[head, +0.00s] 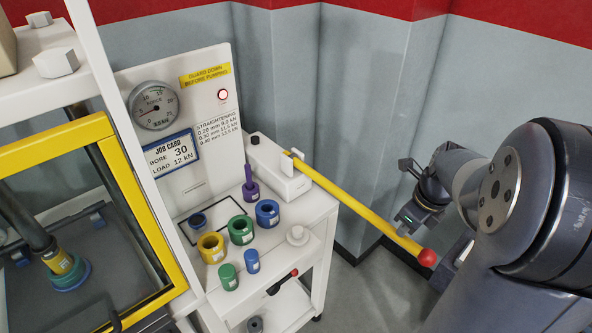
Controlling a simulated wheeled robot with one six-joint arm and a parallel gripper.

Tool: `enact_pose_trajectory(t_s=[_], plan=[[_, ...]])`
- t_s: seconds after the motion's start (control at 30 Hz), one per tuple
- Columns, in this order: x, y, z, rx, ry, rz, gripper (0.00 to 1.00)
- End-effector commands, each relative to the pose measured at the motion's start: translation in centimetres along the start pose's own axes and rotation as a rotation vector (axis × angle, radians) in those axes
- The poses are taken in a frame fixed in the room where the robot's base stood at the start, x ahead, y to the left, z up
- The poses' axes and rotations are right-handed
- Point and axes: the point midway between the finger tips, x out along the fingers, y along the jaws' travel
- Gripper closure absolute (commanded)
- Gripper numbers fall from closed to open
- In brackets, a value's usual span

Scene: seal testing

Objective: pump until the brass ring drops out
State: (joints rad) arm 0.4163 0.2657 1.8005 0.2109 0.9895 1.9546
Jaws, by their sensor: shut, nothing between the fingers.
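The yellow pump lever (350,203) slopes from the white pump block (275,170) down to a red knob (428,258) at lower right. My gripper (404,218) is shut and empty, close to the lever near its knob end. I cannot tell whether it touches the lever. Behind the yellow-framed guard (135,215) at left, a dark ram (25,220) comes down to a yellow piece (60,262) sitting on a teal ring (70,276). No separate brass ring can be made out. The round gauge (153,105) has its needle toward the low end.
A white cart holds a yellow sleeve (211,248), a green sleeve (241,230), a blue sleeve (267,213), smaller sleeves and a purple tool (250,188). A job card (171,153) reads bore 30, load 12 kN. A red-rimmed lamp (223,95) is above. Grey walls stand behind the lever.

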Motion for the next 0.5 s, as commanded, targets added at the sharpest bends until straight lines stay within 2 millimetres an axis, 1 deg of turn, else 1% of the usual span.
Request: enact_pose_trajectory(t_s=[0.03,0.5], plan=[[0.9,0.1,-0.2,0.001,0.001,0.002,1.0],[5.0,0.0,-1.3,0.0,0.002,0.002,1.0]])
